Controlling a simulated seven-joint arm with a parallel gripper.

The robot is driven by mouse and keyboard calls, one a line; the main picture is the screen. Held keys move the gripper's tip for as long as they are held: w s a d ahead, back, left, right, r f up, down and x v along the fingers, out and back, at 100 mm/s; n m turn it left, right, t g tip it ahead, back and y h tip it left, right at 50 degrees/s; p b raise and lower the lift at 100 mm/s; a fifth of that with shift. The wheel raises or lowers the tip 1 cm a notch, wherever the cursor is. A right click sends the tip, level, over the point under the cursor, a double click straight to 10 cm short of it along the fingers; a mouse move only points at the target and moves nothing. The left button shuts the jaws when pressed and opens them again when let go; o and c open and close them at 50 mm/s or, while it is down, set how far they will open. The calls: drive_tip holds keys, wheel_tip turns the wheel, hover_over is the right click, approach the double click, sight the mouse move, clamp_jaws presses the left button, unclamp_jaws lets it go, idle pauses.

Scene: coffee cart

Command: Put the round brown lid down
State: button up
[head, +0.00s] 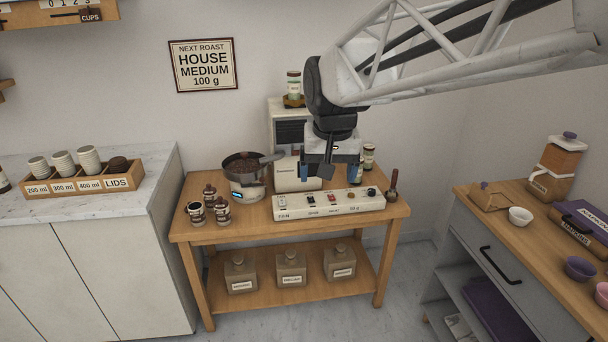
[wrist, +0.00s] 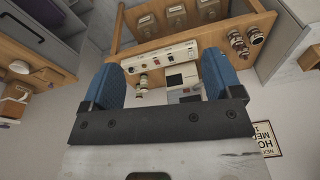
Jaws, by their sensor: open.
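Round brown lids (head: 118,163) sit in the end section of the wooden cup holder, above the LIDS label, on the left counter in the head view. I cannot tell whether one of these is the task's lid. My gripper (head: 330,172) hangs over the back of the wooden table, above the white switch panel. It also shows in the wrist view (wrist: 162,68), where its two blue fingers stand wide apart with nothing held between them. No loose round brown lid is clearly visible near my gripper.
A pan of dark beans (head: 242,164) with a handle stands left of the white switch panel (head: 325,204). Small brown-topped jars (head: 222,212) stand at the table's left. A white machine (head: 290,176) stands behind the panel. The left counter (head: 100,200) has bare room in front of the cup holder.

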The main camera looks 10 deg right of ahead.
drive_tip(key=s+d+f, duration=0.2)
drive_tip(key=s+f, duration=0.2)
drive_tip(key=s, duration=0.6)
drive_tip(key=s+d+f+n, duration=0.1)
drive_tip(key=s+f, duration=0.3)
drive_tip(key=s, duration=0.6)
drive_tip(key=shift+d, duration=0.6)
